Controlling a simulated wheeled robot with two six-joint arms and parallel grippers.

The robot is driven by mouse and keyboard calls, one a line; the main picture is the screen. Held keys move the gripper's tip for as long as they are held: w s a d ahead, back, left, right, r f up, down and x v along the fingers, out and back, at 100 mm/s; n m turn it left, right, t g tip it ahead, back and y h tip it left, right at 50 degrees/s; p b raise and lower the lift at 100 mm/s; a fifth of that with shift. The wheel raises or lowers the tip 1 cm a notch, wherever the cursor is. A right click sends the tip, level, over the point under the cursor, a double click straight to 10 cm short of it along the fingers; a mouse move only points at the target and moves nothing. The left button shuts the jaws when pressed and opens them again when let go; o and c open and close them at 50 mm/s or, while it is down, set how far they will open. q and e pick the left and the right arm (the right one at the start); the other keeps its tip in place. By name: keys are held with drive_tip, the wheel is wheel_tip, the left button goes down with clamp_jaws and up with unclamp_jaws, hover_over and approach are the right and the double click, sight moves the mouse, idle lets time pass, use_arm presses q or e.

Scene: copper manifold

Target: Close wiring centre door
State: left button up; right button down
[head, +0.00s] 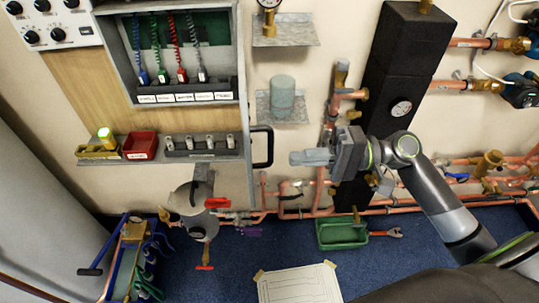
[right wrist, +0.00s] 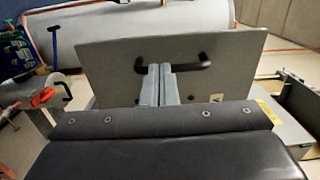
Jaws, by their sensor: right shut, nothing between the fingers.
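The wiring centre (head: 185,50) is an open grey cabinet on the wall, with coloured coiled leads inside. Its door (head: 247,85) stands open at the cabinet's right side, seen nearly edge-on in the head view. A black bar handle (head: 263,148) sticks out from the door's lower part. My right gripper (head: 293,158) is shut and empty, pointing left, just right of the handle. In the right wrist view the door's grey face (right wrist: 105,65) fills the middle, and the shut fingers (right wrist: 158,70) overlap the black handle (right wrist: 200,63); contact cannot be told. My left gripper is not in view.
A shelf below the cabinet holds a red bin (head: 140,146), a yellow tray (head: 97,152) and several small fittings. A grey canister (head: 282,95) stands on a bracket right of the door. A black column (head: 400,60) and copper pipes are behind my right arm. A green tray (head: 342,236) lies below.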

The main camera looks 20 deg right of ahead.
sight(269, 161)
drive_tip(key=shift+p+x, duration=1.2)
drive_tip(key=shift+x, duration=2.1)
drive_tip(key=shift+a, duration=0.1)
